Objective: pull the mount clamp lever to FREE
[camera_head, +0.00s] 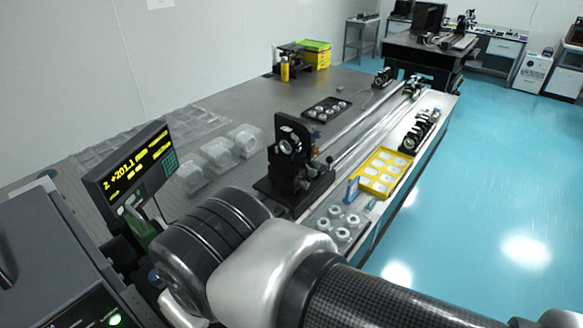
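A black upright optical mount (288,140) with a round lens opening stands on a dark base on the optical table (235,110). Small coloured parts, orange and blue, show at its right side. I cannot tell which part is the clamp lever or how it is set. My arm crosses the lower middle of the head view, in front of the table's near part. My gripper does not show.
A display with yellow digits (130,170) stands at left. Clear plastic containers (219,155) sit left of the mount. A yellow tray (383,172) and a clear tray of round parts (337,226) lie to its right. A long rail (372,120) runs behind. Blue floor is open at right.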

